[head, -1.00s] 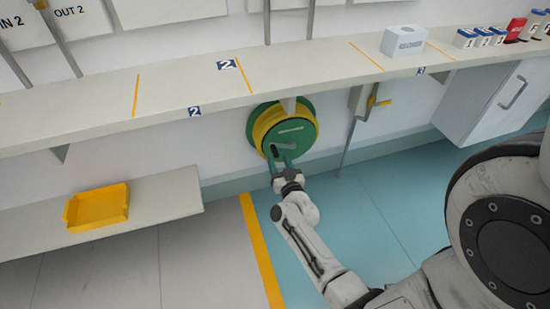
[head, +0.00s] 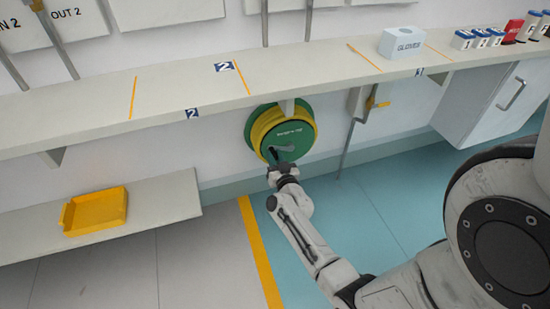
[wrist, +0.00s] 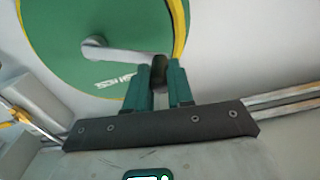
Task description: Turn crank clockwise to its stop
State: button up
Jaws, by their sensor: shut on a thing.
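The crank is a grey arm (head: 284,148) with a black handle, on the front of a green and yellow reel (head: 290,128) mounted below the long shelf. In the wrist view the crank arm (wrist: 115,53) runs from the hub at left to the black handle (wrist: 159,68) at right. My gripper (wrist: 160,88) has its two green fingers on either side of that handle, shut on it. In the head view my gripper (head: 275,164) is at the reel's lower left, where the fingers and handle are small and partly hidden.
The long shelf (head: 165,93) runs above the reel. A yellow tray (head: 95,211) lies on a low shelf at left. A white cabinet (head: 490,100) stands farther right. The floor between is clear.

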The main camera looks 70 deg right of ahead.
grip_shut()
